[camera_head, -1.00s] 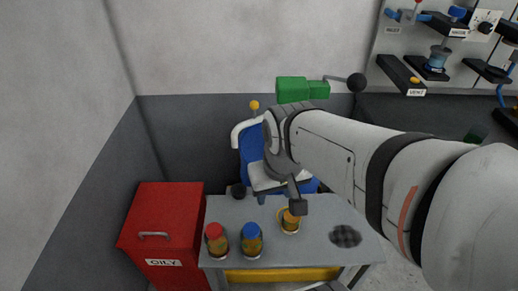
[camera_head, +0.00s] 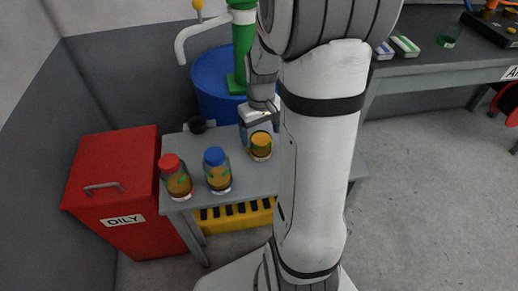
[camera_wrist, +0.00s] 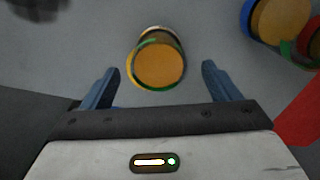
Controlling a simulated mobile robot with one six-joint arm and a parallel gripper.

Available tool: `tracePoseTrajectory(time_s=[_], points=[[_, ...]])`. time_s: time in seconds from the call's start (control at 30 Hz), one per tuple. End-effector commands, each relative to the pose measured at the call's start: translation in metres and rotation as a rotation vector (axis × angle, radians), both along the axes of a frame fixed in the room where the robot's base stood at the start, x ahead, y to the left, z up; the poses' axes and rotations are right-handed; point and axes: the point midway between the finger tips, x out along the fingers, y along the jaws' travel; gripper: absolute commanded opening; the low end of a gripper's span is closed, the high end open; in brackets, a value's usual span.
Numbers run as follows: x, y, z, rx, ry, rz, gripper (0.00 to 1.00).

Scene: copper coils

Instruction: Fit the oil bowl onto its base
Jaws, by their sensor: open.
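The oil bowl appears to be the small round vessel with an amber face (camera_head: 261,146) on the small grey table. In the wrist view the oil bowl (camera_wrist: 158,62) lies between and slightly beyond two blue fingers. My gripper (camera_head: 260,136) is at the bowl in the head view, partly hidden by my arm. In the wrist view my gripper (camera_wrist: 160,70) is open, with a gap on each side of the bowl. I cannot make out which thing is the bowl's base.
A red-capped jar (camera_head: 175,178) and a blue-capped jar (camera_head: 217,171) stand left of the bowl on the grey table (camera_head: 238,184). A red bin marked OILY (camera_head: 122,190) stands at left. A blue drum (camera_head: 215,80) and green post (camera_head: 242,50) stand behind. Floor at right is clear.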

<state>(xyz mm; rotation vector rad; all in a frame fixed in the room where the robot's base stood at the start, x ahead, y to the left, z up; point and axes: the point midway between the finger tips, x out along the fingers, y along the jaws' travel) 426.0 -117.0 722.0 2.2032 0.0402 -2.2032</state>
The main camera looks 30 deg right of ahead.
Motion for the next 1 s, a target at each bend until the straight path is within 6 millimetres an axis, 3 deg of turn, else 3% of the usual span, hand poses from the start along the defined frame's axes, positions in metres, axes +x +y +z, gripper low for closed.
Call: tracePoseTrajectory(time_s=[0.43, 0.7, 1.0], points=[[-0.001, -0.002, -0.056, 0.001, 0.002, -0.001, 0.83], [0.0, -0.002, -0.059, 0.0, 0.0, -0.001, 0.83], [0.0, -0.002, -0.059, 0.0, 0.0, -0.001, 0.58]])
